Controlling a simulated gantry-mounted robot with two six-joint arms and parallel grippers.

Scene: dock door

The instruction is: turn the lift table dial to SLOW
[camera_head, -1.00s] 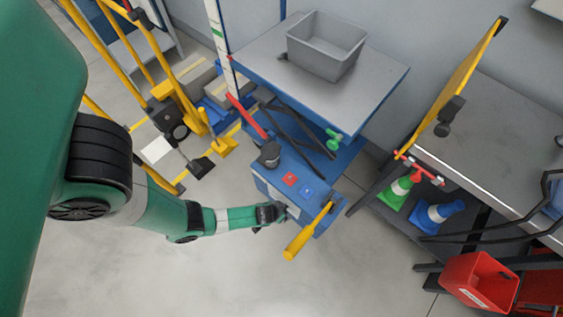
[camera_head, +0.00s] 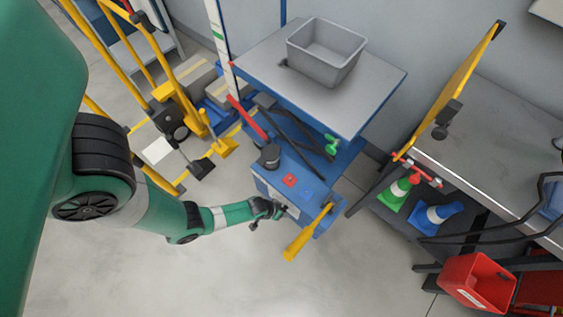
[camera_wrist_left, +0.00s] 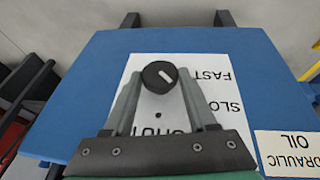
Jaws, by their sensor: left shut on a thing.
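The lift table dial (camera_wrist_left: 158,77) is a round black knob on a white label plate (camera_wrist_left: 145,64) on a blue panel. In the left wrist view, my left gripper (camera_wrist_left: 160,88) has one finger on each side of it and is shut on it. A short white mark shows on the dial's face, right of its middle. FAST and a partly covered SLO... are printed to the right, upside down in this view. More lettering below is partly hidden by my gripper. In the head view, my left gripper (camera_head: 279,211) is at the side of the blue lift table base (camera_head: 270,166); the dial is hidden there.
The lift table's grey top (camera_head: 265,57) carries a grey bin (camera_head: 318,65). A yellow handle (camera_head: 309,232) sticks out near my gripper. A HYDRAULIC OIL label (camera_wrist_left: 290,152) is on the panel. A workbench (camera_head: 490,150) stands right; open floor lies in front.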

